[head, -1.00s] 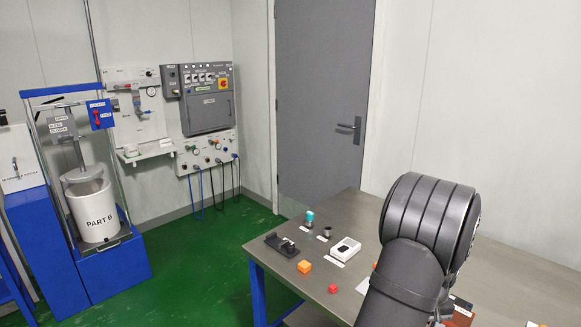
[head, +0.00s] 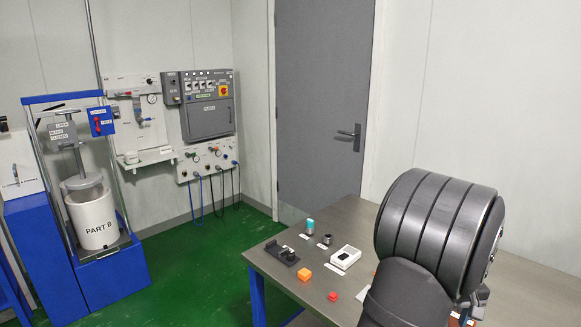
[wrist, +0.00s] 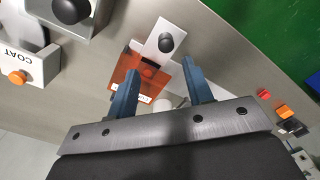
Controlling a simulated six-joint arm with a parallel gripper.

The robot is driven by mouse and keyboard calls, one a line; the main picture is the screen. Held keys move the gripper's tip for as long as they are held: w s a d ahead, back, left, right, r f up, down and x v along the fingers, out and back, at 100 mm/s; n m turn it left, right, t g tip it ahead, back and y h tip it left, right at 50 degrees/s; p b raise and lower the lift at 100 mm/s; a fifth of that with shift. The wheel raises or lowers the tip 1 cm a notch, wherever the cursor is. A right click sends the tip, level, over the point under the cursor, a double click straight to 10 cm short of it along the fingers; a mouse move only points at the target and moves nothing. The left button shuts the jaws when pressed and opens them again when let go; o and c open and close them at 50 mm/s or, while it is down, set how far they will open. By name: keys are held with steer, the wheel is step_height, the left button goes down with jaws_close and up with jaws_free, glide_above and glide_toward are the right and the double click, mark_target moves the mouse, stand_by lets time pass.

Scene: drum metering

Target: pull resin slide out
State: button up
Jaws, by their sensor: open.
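In the wrist view, a pale metal plate with a round black knob (wrist: 166,42) extends from an amber, see-through block (wrist: 131,76). The plate looks like the resin slide, but the block's label is partly covered and I cannot read it. My gripper (wrist: 156,66) is open, with two blue fingers. The left finger crosses in front of the amber block; the right finger is beside the plate's lower right edge. The knob is beyond the fingertips, and nothing is visibly held.
In the wrist view, a white box marked COAT with an orange knob (wrist: 17,77) and a grey metal box with a black knob (wrist: 70,9) are at left. In the head view, an orange cube (head: 304,274), a red cube (head: 333,296) and a white device (head: 345,257) are on the table.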

steer(key=shift+c, duration=0.3)
jaws_close()
steer(key=s+d+f+m+t+y, duration=0.1)
steer(key=s+d+m+y, duration=0.15)
steer(key=m, duration=0.95)
steer(key=s+d+f+m+t+y, duration=0.1)
steer(key=d+m, duration=0.2)
steer(key=m, duration=0.9)
steer(key=x, duration=0.8)
steer(key=shift+w+a+f, duration=0.15)
steer(key=shift+w+a, duration=0.25)
steer(key=shift+a, duration=0.05)
